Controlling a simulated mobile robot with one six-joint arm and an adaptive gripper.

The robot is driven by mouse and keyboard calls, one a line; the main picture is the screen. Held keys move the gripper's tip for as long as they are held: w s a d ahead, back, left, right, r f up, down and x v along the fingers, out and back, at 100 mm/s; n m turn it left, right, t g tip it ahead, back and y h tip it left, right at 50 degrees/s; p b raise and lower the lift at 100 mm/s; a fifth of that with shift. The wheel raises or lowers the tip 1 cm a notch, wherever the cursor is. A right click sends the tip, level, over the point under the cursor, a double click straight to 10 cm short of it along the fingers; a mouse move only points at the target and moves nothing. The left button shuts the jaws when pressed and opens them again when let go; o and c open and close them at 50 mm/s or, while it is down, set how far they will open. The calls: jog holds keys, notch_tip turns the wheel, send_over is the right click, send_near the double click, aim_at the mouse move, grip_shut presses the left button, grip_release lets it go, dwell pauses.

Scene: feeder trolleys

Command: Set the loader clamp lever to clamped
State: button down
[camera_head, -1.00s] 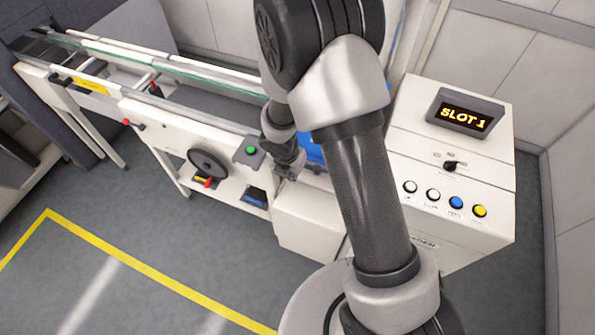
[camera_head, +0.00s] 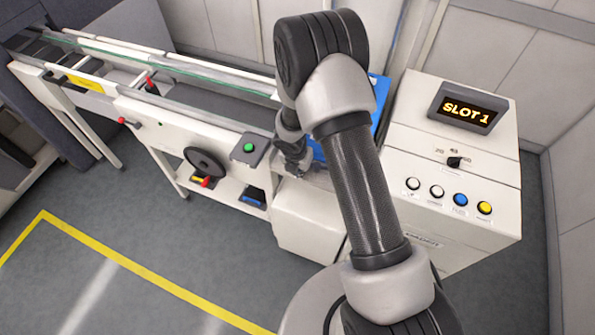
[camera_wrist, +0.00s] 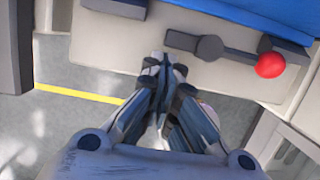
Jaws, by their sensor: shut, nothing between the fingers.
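In the wrist view a dark lever (camera_wrist: 215,47) lies along a cream panel, with a dark round hub and a red ball knob (camera_wrist: 269,65) at its right end. It appears to be the clamp lever; I cannot read any clamp marking. My gripper (camera_wrist: 165,66) is shut and empty, its fingertips to the left of the lever and slightly below it in that view, apparently apart from it. In the head view my gripper (camera_head: 296,171) is small and partly hidden by my arm, beside the cream loader cabinet (camera_head: 312,215); the lever is hidden there.
A blue part (camera_wrist: 270,15) lies above the lever. Dark blocks flank it on the panel. The head view shows a conveyor (camera_head: 200,85), handwheel (camera_head: 206,163), green button (camera_head: 249,148) and a control box with a "SLOT 1" display (camera_head: 467,111). Floor at front left is clear.

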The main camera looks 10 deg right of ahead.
jog(key=m+p, duration=0.1)
jog(key=w+m+p, duration=0.1)
jog(key=shift+w+r+p, duration=0.15)
jog(key=shift+r+p, duration=0.1)
jog(key=shift+p, duration=0.15)
jog(key=m, duration=0.1)
jog(key=w+m, duration=0.1)
jog(key=shift+w+f+m+g+h+p, duration=0.1)
jog(key=shift+f+m+g+h+p, duration=0.2)
jog(key=shift+g+h+p, duration=0.1)
